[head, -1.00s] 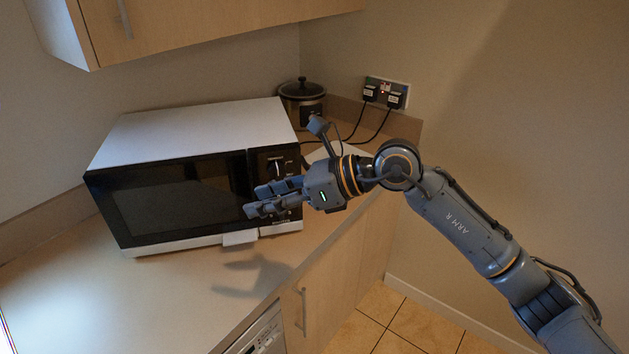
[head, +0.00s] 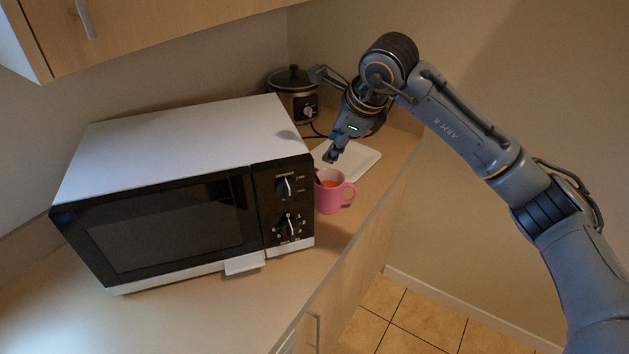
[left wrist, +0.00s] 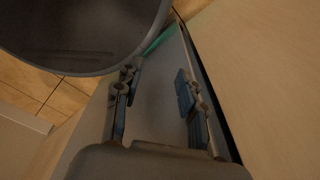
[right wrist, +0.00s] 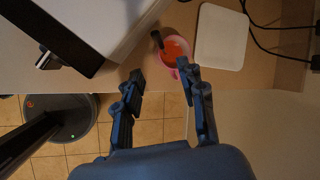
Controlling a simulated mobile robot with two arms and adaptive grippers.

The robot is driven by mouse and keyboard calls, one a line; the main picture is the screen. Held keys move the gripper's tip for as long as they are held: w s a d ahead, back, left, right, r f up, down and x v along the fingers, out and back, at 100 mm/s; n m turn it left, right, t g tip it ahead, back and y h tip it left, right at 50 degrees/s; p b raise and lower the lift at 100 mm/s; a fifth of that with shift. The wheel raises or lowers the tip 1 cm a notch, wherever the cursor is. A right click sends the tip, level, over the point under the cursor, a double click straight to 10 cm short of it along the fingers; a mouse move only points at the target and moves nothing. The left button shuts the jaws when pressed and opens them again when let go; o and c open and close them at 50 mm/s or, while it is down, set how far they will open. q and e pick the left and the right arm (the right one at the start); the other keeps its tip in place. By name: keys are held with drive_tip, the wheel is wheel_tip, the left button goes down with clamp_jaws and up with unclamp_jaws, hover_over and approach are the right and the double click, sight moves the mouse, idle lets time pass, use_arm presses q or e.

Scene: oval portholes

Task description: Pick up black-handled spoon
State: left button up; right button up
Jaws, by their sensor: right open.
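A black handle (right wrist: 157,40), which looks like the spoon's, sticks up out of a pink mug (head: 331,197) beside the microwave's right side. In the head view the handle (head: 318,178) shows at the mug's left rim; the rest of the spoon is hidden. Orange contents show inside the mug (right wrist: 172,66) in the right wrist view. My right gripper (head: 332,153) is above and behind the mug, pointing down. In the right wrist view my right gripper (right wrist: 160,78) is open and empty, with the mug ahead between its fingertips. My left gripper (left wrist: 155,88) is open and empty, away from the mug.
A microwave (head: 180,210) stands left of the mug, close to it. A white board or plate (head: 355,160) lies behind the mug. A slow cooker (head: 292,90) and its cables are at the back corner. The counter's front edge runs close by the mug.

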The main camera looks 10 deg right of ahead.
drive_tip(key=p+x, duration=0.2)
drive_tip(key=x, duration=0.5)
drive_tip(key=p, duration=0.3)
hover_over(320, 185)
drive_tip(key=s, duration=0.1)
drive_tip(key=f, duration=0.3)
drive_tip(key=a+f, duration=0.1)
drive_tip(key=f, duration=0.1)
drive_tip(key=shift+s+f, duration=0.2)
drive_tip(key=shift+f, duration=0.15)
use_arm(q)
drive_tip(key=r, duration=0.2)
drive_tip(key=s+r, duration=0.1)
drive_tip(key=r, duration=0.2)
drive_tip(key=shift+s+d+r, duration=0.1)
use_arm(e)
drive_tip(key=shift+d, duration=0.1)
clamp_jaws()
